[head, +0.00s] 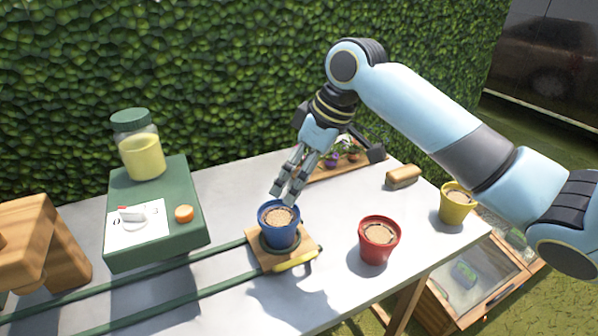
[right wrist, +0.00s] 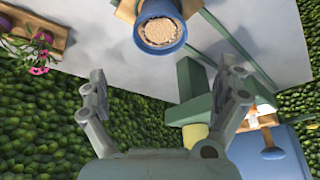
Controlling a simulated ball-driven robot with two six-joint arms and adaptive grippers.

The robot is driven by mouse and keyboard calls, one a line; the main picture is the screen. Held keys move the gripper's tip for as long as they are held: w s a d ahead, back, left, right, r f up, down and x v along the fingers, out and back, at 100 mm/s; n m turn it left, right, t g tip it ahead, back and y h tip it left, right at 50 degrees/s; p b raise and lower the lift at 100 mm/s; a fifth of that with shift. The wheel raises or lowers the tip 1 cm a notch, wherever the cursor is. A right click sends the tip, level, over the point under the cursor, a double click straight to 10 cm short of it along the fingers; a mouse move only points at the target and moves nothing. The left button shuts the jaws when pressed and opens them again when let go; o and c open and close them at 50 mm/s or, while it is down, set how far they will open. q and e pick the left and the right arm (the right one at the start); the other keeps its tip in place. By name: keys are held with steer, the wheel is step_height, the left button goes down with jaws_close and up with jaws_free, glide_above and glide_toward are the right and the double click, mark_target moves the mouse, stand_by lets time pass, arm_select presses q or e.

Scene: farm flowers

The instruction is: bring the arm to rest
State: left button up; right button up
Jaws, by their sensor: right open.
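My right arm comes in from the right in the head view, and its gripper (head: 286,189) hangs above and just behind a blue pot (head: 280,234). The gripper is open and empty, its fingers apart from the pot. The blue pot is filled with brown soil and stands upright on a wooden carrier (head: 308,250) on green rails. In the right wrist view the open gripper (right wrist: 165,90) shows both fingers spread, with the blue pot (right wrist: 160,38) beyond them at the top. My left gripper is not in view.
A red pot (head: 375,250) and a yellow pot (head: 456,204) stand to the right on the white table (head: 335,210). A brush-like block (head: 403,176) lies behind them. A green box (head: 165,240) with a jar (head: 141,155) is at left. A hedge (head: 240,70) stands behind.

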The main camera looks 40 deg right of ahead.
steer(key=s+a+f+m+h, duration=0.2)
steer(key=s+a, duration=0.1)
steer(key=s, duration=0.8)
steer(key=s+a+f+m+h, duration=0.1)
steer(key=s+a+f+m, duration=0.15)
steer(key=s, duration=0.95)
step_height(320, 180, down, 34)
steer(key=s+d+g+b, duration=0.2)
steer(key=d+b, duration=0.1)
steer(key=b, duration=0.3)
steer(key=s+f+b, duration=0.4)
steer(key=s+f, duration=1.3)
steer(key=f, duration=0.1)
steer(key=shift+s+d+g, duration=0.25)
steer(key=shift+s+g, duration=0.15)
